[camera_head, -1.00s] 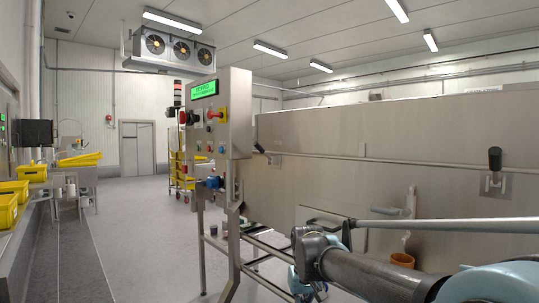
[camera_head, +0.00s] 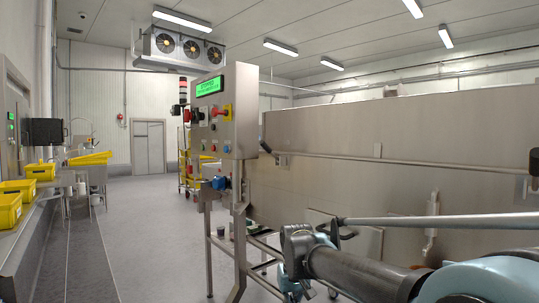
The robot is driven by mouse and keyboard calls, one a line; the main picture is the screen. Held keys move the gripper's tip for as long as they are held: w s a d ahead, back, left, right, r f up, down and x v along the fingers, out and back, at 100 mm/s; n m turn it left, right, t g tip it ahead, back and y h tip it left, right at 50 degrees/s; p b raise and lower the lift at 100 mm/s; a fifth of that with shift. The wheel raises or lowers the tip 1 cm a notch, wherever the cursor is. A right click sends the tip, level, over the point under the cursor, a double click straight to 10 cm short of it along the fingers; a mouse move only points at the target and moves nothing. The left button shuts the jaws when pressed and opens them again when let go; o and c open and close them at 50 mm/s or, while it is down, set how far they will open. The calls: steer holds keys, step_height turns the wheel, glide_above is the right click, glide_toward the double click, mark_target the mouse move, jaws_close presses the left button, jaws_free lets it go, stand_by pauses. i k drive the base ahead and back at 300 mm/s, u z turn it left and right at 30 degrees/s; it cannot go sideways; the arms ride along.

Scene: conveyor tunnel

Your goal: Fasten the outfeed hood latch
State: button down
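The long steel hood (camera_head: 345,190) of the tunnel fills the right half of the view. At its left end a small black-handled latch (camera_head: 266,148) sticks out near the top of the side wall. A second black latch handle (camera_head: 534,162) is cut by the right picture edge. I cannot tell from here whether either latch is fastened. My arm reaches in from the lower right, in front of the hood's lower part and well below both latches. My gripper is not clearly made out at the arm's far end, and its fingers cannot be read.
A control panel (camera_head: 225,112) with a lit green screen stands on a steel frame (camera_head: 240,235) just left of the hood. Yellow crates (camera_head: 9,210) line a bench at the left. The grey floor (camera_head: 150,225) between is clear. A wheeled rack stands behind the panel.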

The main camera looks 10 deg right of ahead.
mark_target(263, 143)
steer(key=k, duration=1)
steer(key=u, duration=0.9)
steer(key=i, duration=0.85)
steer(key=z, duration=1.1)
